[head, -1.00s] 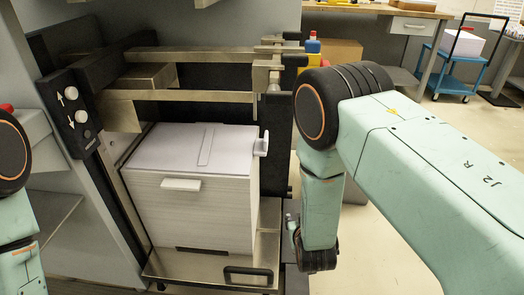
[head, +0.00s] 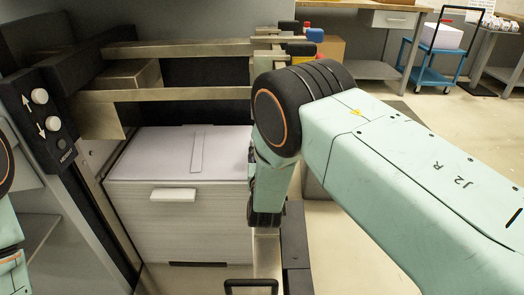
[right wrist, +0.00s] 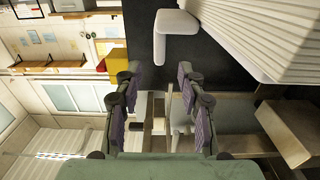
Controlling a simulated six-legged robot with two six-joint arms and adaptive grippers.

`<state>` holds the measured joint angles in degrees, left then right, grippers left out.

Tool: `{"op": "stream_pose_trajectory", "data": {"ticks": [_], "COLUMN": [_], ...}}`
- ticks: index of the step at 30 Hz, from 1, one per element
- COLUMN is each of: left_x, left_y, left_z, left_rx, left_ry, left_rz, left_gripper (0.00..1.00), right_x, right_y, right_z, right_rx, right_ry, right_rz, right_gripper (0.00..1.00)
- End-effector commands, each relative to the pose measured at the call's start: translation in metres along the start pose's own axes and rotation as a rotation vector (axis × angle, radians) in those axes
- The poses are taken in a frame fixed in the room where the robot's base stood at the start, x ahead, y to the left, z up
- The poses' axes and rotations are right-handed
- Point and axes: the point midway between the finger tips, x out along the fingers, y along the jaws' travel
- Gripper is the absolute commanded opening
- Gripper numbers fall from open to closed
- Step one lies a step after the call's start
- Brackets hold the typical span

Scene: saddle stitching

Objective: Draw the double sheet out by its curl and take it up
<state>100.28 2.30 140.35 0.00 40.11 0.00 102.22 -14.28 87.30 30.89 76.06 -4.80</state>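A tall stack of white paper sheets (head: 190,222) stands in a metal feeder bay in the head view. A white tab (head: 173,195) juts from its front face near the top. In the right wrist view the stack (right wrist: 270,25) is at the upper right, and a white curled piece (right wrist: 175,32) sticks out from its side, beyond my fingertips and apart from them. I cannot tell for sure that this is the double sheet's curl. My right gripper (right wrist: 159,85) is open and empty; my arm hides it in the head view. My left gripper is out of view.
Metal bars (head: 180,95) cross above and behind the stack. A control panel (head: 45,115) with white knobs stands at its left. A black handle (head: 250,284) is at the lower front. A blue cart (head: 428,65) and a workbench are far off at the upper right.

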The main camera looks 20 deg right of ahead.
Motion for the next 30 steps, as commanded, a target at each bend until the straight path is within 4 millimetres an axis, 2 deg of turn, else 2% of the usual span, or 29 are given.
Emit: {"op": "stream_pose_trajectory", "data": {"ticks": [8,21,25,30], "left_x": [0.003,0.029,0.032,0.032], "left_y": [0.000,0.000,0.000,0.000], "left_z": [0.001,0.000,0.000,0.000], "left_rx": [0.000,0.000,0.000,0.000], "left_ry": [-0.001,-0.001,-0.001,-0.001], "left_rz": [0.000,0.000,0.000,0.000], "left_gripper": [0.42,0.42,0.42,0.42], "right_x": [0.006,0.068,0.078,0.081], "right_y": [0.001,0.000,-0.001,-0.001], "right_z": [0.001,0.003,0.001,0.001], "right_rx": [0.002,0.002,0.000,0.000], "right_ry": [0.000,0.000,0.000,-0.003], "right_rz": [0.001,0.003,0.003,0.002], "right_gripper": [0.40,0.40,0.40,0.40]}}
